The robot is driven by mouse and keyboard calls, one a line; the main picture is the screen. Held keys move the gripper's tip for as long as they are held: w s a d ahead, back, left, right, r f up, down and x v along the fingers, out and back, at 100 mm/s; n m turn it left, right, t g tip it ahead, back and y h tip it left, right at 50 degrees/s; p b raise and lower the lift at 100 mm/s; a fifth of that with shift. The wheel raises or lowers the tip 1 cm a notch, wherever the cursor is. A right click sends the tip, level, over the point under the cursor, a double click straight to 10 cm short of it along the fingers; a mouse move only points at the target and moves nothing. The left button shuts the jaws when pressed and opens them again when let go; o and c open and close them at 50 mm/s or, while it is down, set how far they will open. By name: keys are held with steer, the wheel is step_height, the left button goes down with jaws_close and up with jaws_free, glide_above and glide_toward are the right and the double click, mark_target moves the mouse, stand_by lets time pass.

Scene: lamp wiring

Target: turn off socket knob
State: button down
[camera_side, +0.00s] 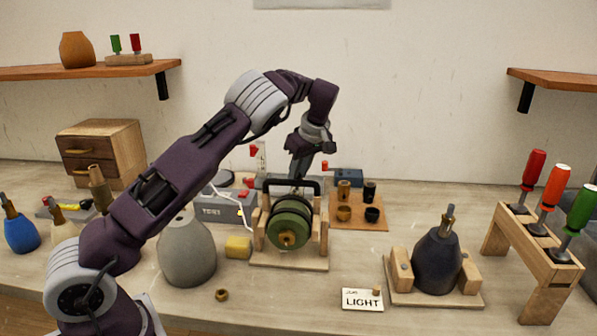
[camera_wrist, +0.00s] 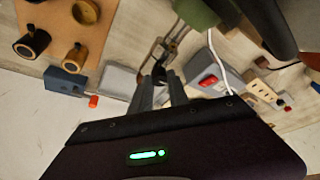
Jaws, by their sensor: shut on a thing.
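My gripper (camera_side: 297,172) points down behind the black handle of the green cable spool (camera_side: 290,218). In the wrist view my gripper (camera_wrist: 161,78) has its fingers close together on a small dark piece (camera_wrist: 159,69), which I take for the socket knob. The fingers hide most of it, so its turned position cannot be told. The piece sits beside a grey block (camera_wrist: 118,80); the spool hides this spot in the side view.
A grey test box (camera_side: 226,207) is left of the spool; a red rocker switch (camera_wrist: 208,80) shows in the wrist view. A blue box (camera_side: 347,177) with a red knob (camera_wrist: 93,101) is at the right. A wooden board (camera_side: 372,224) holds several brown and black cups. A dark lamp base (camera_side: 437,262) stands front right.

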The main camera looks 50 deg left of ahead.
steer(key=c, duration=1.3)
jaws_free()
steer(key=shift+o, duration=0.2)
steer(key=shift+r, duration=0.1)
steer(key=v, duration=0.7)
